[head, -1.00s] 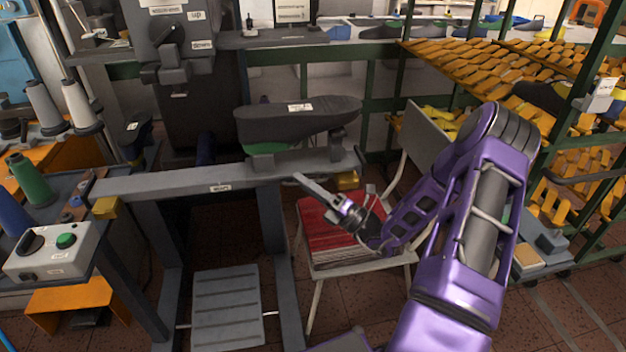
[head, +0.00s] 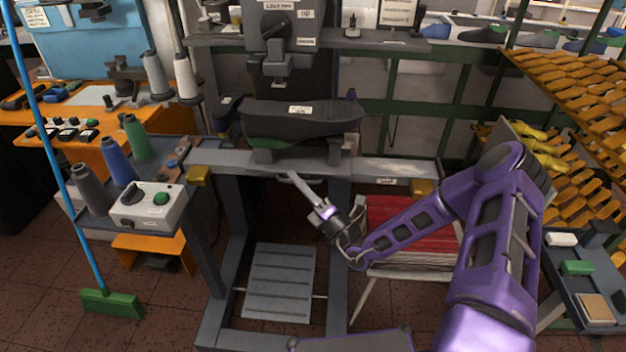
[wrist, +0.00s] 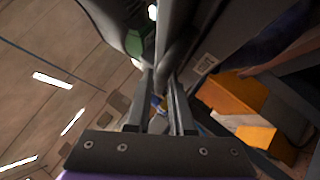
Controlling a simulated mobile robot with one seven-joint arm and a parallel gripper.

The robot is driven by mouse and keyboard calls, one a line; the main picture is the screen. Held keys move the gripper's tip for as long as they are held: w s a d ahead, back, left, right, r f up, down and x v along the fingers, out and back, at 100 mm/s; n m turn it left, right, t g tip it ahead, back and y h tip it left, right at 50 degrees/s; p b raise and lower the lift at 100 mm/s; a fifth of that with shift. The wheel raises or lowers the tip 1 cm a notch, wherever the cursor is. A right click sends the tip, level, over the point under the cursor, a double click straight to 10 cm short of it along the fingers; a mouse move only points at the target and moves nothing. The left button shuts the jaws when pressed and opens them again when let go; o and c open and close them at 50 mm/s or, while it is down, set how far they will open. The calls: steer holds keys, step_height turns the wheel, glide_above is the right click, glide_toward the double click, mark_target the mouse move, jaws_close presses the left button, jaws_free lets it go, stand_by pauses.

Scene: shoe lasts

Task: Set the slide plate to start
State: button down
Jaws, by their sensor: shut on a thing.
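In the wrist view the fingers (wrist: 165,78) meet a dark grey part.
Yellow blocks stand at the rail's left end (head: 200,176) and right end (head: 421,187). A control box (head: 148,207) with a green button is at left, near thread cones. A grey pedal plate (head: 280,283) lies below.

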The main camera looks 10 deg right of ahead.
steer(key=shift+a+f, duration=0.15)
steer(key=shift+a, duration=0.05)
steer(key=c, duration=0.9)
jaws_free()
steer(key=shift+w, duration=0.1)
steer(key=b+v, duration=0.1)
steer(key=v, duration=1.6)
steer(key=shift+d, duration=0.2)
